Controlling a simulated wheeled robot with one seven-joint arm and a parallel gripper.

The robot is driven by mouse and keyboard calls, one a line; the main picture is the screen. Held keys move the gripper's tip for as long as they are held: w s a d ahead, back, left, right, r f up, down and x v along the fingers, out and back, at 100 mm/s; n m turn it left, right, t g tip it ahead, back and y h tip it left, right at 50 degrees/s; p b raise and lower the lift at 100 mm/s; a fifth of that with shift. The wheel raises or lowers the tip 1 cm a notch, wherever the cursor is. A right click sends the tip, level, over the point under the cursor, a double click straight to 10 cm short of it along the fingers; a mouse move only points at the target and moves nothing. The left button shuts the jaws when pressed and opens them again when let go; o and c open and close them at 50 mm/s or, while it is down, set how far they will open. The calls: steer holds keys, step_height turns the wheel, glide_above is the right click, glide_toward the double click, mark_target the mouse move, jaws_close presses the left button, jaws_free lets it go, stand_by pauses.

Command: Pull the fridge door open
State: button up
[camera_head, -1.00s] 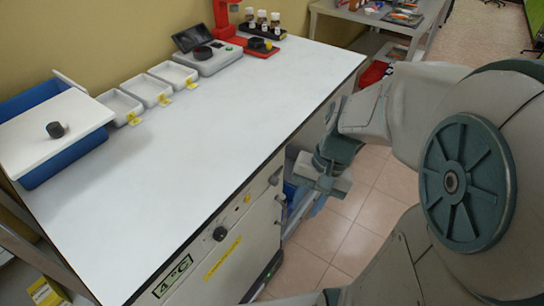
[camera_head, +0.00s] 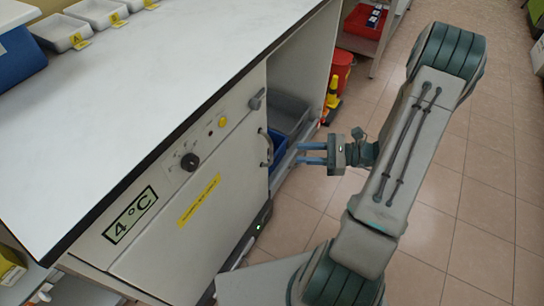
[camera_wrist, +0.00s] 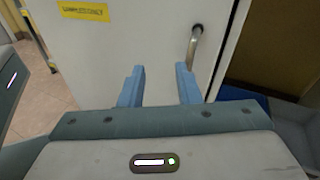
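The fridge door (camera_head: 185,215) is a white front under the bench, marked "4°C", with a yellow label and a dark knob. It looks shut. Its vertical metal handle (camera_head: 266,148) is near the door's right edge; it also shows in the wrist view (camera_wrist: 194,47), just beyond the right fingertip. My gripper (camera_head: 300,154) is open and empty, with its blue fingers pointing at the door a short way to the right of the handle. In the wrist view my fingers (camera_wrist: 160,86) are apart with nothing between them, and the handle is not between them.
The white bench top (camera_head: 180,70) overhangs the fridge. To the right of the door is an open bay with a grey bin (camera_head: 288,112) and a blue bin (camera_head: 277,150). A red bucket (camera_head: 342,68) and yellow item stand behind. The tiled floor (camera_head: 470,210) at right is clear.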

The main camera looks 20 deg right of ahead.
mark_target(271, 146)
steer(key=w+d+f+m+t+b, duration=0.1)
steer(key=d+f+m+t+b, duration=0.15)
steer(key=f+m+t, duration=0.2)
steer(key=shift+n+g, duration=0.35)
steer(key=shift+n, duration=0.1)
steer(key=x, duration=0.4)
steer(key=b+x, duration=0.1)
steer(key=x, duration=0.3)
steer(key=f+b+x, duration=0.1)
steer(key=x, duration=0.4)
steer(key=shift+w+d+f, duration=0.1)
steer(key=shift+w+d, duration=0.1)
steer(key=shift+w, duration=0.05)
steer(key=shift+d, duration=0.1)
jaws_close()
